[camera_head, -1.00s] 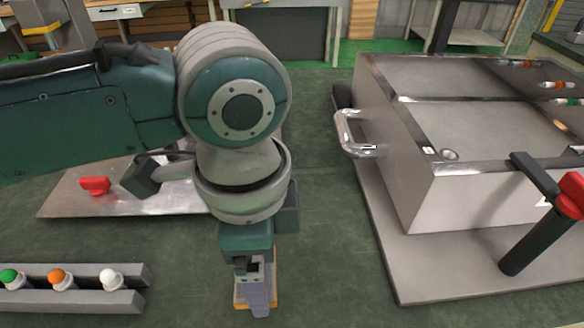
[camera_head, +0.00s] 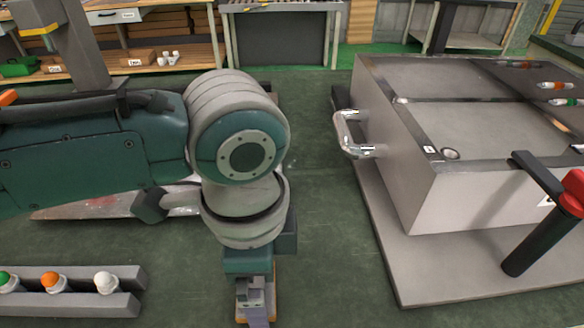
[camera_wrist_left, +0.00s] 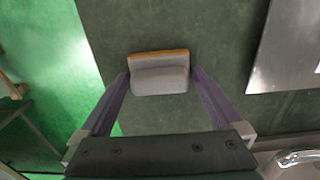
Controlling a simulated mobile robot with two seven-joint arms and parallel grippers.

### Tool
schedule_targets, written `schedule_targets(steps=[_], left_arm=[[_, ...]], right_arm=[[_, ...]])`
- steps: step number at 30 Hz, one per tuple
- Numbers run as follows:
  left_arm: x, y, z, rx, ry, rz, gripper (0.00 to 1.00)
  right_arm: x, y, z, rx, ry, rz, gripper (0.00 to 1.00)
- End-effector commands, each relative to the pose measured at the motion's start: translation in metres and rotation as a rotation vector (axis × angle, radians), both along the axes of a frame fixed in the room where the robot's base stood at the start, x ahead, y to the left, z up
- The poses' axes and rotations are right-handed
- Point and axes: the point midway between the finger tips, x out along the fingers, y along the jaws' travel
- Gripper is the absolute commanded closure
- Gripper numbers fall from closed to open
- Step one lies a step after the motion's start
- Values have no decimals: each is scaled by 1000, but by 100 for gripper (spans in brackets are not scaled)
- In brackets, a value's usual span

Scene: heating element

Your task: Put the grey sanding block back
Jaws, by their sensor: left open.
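My right gripper is not in view.
A large grey metal box (camera_head: 400,150) with a bent handle (camera_head: 347,138) stands on a plate to the right. A black and red lever (camera_head: 540,235) stands in front of it. A rack (camera_head: 70,305) with coloured caps lies lower left. The bench between is clear.

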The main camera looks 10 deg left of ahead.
Motion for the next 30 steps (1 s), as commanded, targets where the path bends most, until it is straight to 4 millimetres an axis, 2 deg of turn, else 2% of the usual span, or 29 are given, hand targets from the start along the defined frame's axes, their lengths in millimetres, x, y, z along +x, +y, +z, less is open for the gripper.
schedule_targets(steps=[5,12,18,26,30], left_arm=[[1,-1,26,-2,-3,-1,0],[1,-1,81,-3,-4,-2,0],[1,0,112,-1,-2,0,0],[-1,-1,122,-5,1,2,0],[-16,-19,114,-83,-6,33,0]], right_arm=[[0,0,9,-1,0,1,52],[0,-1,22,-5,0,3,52],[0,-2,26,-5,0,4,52],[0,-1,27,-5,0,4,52],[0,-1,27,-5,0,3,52]])
